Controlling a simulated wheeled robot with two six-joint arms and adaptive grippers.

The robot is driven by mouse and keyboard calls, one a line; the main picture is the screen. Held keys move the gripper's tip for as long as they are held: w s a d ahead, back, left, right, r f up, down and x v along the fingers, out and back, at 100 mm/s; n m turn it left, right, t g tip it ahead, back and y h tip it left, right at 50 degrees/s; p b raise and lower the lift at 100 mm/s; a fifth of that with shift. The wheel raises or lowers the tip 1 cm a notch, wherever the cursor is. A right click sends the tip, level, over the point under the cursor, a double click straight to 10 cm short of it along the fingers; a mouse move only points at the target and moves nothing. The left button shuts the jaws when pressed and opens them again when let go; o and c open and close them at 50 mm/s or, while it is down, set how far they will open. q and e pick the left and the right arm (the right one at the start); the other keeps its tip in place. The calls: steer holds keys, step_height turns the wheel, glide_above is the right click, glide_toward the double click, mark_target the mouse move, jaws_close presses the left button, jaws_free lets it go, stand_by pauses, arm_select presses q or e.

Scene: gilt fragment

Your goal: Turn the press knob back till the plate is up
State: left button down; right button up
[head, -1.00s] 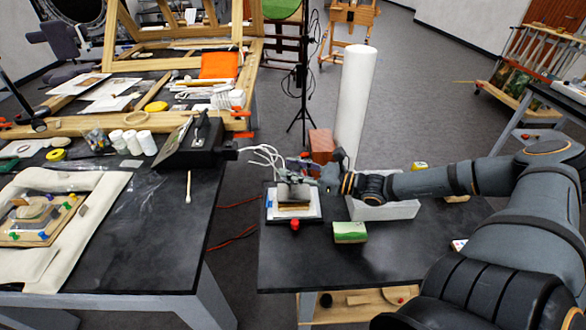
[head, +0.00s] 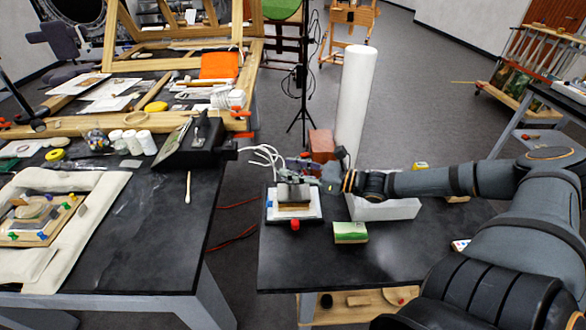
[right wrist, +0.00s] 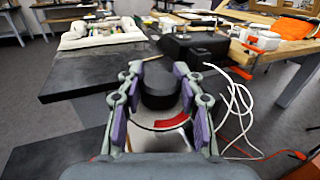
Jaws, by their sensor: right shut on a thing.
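The press (head: 294,196) stands on the right-hand black table, with a white base, a grey plate and a brown layer beneath the plate. A red piece (head: 295,224) sits at its front. My right gripper (head: 308,168) is at the top of the press. In the right wrist view its purple-padded fingers (right wrist: 160,100) are shut on the round black knob (right wrist: 160,88), one on each side. A pale dial (right wrist: 168,122) with a red arc lies under the knob. The gap under the plate is too small to judge. My left gripper is out of view.
A green-topped block (head: 350,232) lies right of the press, and a white block (head: 385,208) lies under my right forearm. A tall white roll (head: 354,100) and a brick-coloured block (head: 321,143) stand behind. White cables (head: 265,154) hang left of the press.

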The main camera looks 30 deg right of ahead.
steer(key=shift+n+g+y+b, duration=1.3)
steer(key=shift+g+y, duration=0.1)
steer(key=shift+y, duration=0.1)
stand_by(2.7)
steer(key=o, duration=1.2)
